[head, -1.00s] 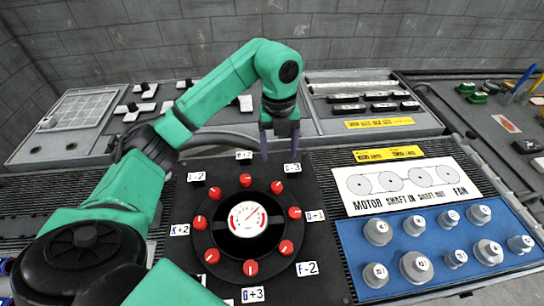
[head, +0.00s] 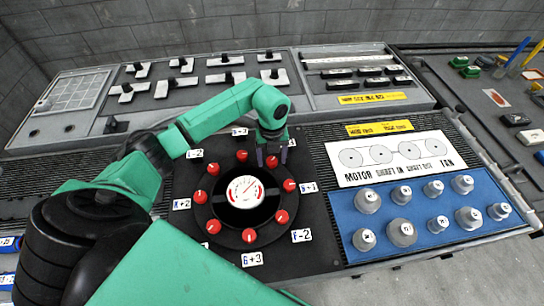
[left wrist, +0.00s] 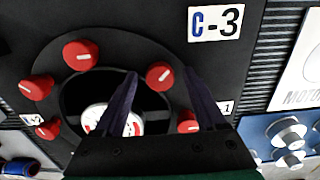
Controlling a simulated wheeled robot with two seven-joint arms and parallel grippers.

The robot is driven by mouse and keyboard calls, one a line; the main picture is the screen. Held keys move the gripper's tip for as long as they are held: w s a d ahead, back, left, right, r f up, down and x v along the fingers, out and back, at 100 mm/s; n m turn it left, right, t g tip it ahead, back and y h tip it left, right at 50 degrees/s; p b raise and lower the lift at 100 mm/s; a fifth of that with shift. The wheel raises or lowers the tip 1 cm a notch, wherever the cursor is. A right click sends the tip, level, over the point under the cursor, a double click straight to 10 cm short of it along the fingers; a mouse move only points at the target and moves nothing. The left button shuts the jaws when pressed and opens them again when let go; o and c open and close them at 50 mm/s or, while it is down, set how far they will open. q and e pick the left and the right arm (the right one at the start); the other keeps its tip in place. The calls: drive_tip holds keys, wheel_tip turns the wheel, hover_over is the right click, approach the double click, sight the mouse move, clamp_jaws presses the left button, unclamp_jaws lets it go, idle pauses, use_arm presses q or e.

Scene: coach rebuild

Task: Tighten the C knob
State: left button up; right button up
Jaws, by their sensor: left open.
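The C knob (head: 272,160) is a small red knob with a white line, at the upper right of a ring of red knobs around a dial gauge (head: 245,191). In the left wrist view the C knob (left wrist: 159,76) shows between my fingertips, beside the "C-3" label (left wrist: 215,22). My left gripper (head: 271,163) is open and points down over the knob, one finger on each side. I cannot tell whether the fingers touch it. In the head view the arm hides the C label. My right gripper is not in view.
Neighbouring red knobs (head: 242,155) and (head: 290,185) stand close on the ring. A blue tray (head: 350,225) with several grey knobs lies to the right. A grey panel (head: 90,135) with black switches is behind.

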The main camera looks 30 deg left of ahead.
use_arm(q)
clamp_jaws()
